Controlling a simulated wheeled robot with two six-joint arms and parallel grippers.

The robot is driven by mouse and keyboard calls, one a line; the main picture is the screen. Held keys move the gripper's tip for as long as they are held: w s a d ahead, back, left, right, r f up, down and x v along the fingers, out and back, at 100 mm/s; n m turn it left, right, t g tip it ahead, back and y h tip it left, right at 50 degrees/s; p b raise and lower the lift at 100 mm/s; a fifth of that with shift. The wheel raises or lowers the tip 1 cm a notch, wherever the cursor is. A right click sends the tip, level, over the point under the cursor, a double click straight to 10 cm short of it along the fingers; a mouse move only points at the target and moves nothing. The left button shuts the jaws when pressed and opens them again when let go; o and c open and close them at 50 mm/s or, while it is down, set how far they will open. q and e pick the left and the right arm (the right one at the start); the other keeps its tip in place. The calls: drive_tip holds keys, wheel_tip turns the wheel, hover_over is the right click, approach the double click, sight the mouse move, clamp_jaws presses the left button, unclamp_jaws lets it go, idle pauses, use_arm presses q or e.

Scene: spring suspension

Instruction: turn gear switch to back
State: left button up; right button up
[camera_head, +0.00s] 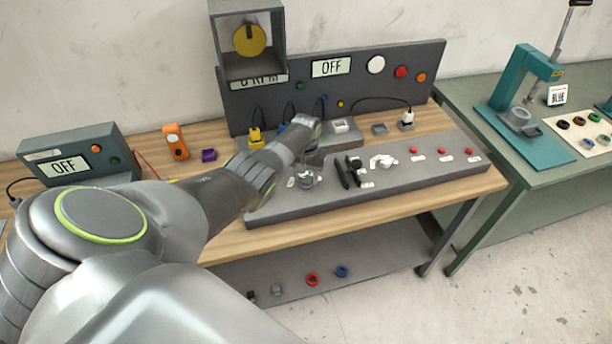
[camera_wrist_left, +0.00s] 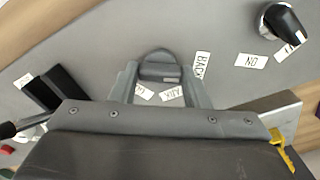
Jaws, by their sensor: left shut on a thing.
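The gear switch (camera_wrist_left: 158,57) shows in the left wrist view as a dark rounded knob on the grey panel (camera_wrist_left: 215,30). My left gripper (camera_wrist_left: 159,84) is shut on it, one finger on each side. A BACK label (camera_wrist_left: 201,65) lies just right of the fingers, and two more small labels lie between them, partly covered and upside down. In the head view my left gripper (camera_head: 308,177) reaches down to the panel's left part; the switch itself is hard to make out there. My right gripper is not in view.
A black-handled toggle (camera_wrist_left: 283,20) stands beside an ON label (camera_wrist_left: 251,61). The OFF display board (camera_head: 330,67) stands behind.

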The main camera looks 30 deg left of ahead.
sight(306, 178)
use_arm(q)
drive_tip(key=o, duration=1)
drive_tip(key=shift+r, duration=0.1)
drive_tip(key=shift+w+r+b, duration=0.1)
drive_tip(key=shift+r+b, duration=0.3)
drive_tip(key=shift+r, duration=0.7)
wheel_tip(306, 178, up, 15)
drive_tip(key=b, duration=0.2)
drive_tip(key=shift+r+b, duration=0.1)
drive_tip(key=shift+b, duration=0.2)
